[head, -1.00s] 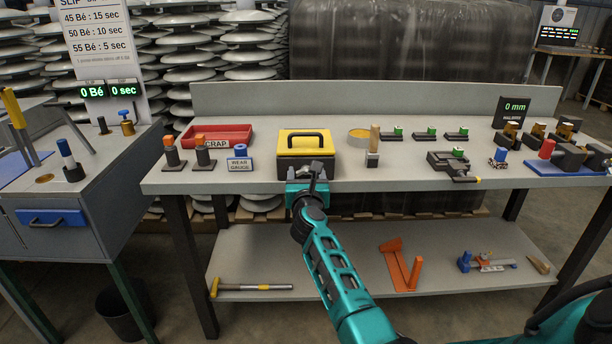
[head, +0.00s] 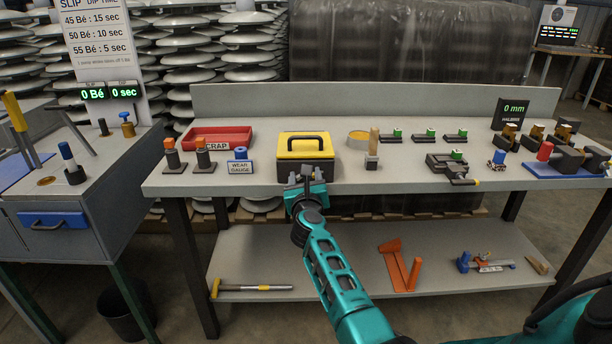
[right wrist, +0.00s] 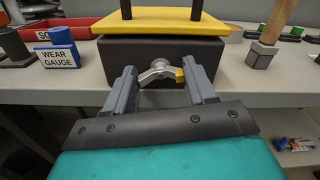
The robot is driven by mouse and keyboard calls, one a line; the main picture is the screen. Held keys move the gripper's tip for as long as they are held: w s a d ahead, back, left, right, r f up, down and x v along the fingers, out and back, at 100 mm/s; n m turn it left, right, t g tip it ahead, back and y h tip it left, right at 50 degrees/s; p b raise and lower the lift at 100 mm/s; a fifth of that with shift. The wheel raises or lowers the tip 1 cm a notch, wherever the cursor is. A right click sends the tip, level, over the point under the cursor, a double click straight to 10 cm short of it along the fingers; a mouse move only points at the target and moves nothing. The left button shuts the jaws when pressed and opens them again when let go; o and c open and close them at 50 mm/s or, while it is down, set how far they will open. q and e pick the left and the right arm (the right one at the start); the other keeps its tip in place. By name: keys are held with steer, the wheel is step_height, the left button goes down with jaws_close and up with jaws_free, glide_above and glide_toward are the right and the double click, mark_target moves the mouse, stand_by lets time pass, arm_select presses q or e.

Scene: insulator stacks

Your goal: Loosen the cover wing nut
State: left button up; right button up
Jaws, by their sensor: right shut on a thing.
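The box is dark with a yellow cover (head: 306,147) and a black handle. It stands at the bench's front edge, and its dark front (right wrist: 162,50) also shows in the right wrist view. A silver wing nut (right wrist: 158,70) with one yellow wing tip sits on that front face, its wings lying roughly crosswise. My right gripper (head: 306,177) is in front of the box. In the right wrist view its two fingers (right wrist: 162,76) stand on either side of the wing nut and are shut on its wings. The head view hides the nut behind the gripper. My left gripper is not in view.
The wear gauge block (head: 240,160) and red scrap tray (head: 222,131) are left of the box. A lower shelf (head: 340,262) with loose tools runs below.

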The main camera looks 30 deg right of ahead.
arm_select(q)
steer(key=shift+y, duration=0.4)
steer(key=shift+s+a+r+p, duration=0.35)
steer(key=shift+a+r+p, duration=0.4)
steer(key=shift+p, duration=0.9)
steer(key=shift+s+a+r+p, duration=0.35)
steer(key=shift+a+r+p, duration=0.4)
steer(key=shift+p, duration=0.9)
arm_select(e)
steer(key=shift+w+a+f+n, duration=0.1)
steer(key=shift+n, duration=4.05)
steer(key=shift+w+n, duration=0.1)
steer(key=shift+n, duration=4.05)
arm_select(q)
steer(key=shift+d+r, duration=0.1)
arm_select(e)
steer(key=o, duration=1)
steer(key=shift+f, duration=0.1)
steer(key=shift+o, duration=0.2)
steer(key=shift+s+a, duration=0.1)
steer(key=shift+s, duration=0.1)
